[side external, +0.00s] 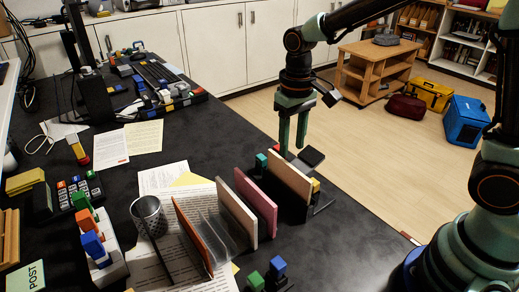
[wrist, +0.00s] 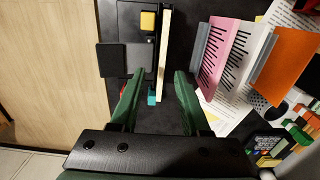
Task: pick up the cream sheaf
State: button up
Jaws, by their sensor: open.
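The cream sheaf (side external: 288,178) stands upright as a thin panel at the right end of the row in the side view. In the wrist view the cream sheaf (wrist: 164,52) shows edge-on as a narrow strip, its near end between my fingertips. My gripper (side external: 292,147) points down, open and empty, at the far upper end of the sheaf. It also shows in the wrist view (wrist: 160,82), one finger on each side of the strip. I see no contact; the exact height gap is hard to tell.
A pink sheaf (side external: 256,203) stands left of the cream one, then a white one (side external: 237,212), clear dividers (side external: 217,238) and an orange one (side external: 193,236). A teal block (wrist: 152,97) and a yellow block (wrist: 148,20) lie close to the cream strip. A mesh cup (side external: 148,215) stands further left.

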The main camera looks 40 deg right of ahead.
aim_at(288, 163)
jog(key=shift+w+a+f, duration=0.1)
jog(key=shift+w+f, duration=0.05)
jog(key=shift+f, duration=1.9)
jog(key=shift+w+a+f, duration=0.1)
jog(key=shift+w+f, duration=0.05)
jog(key=shift+f, duration=1.9)
grip_shut()
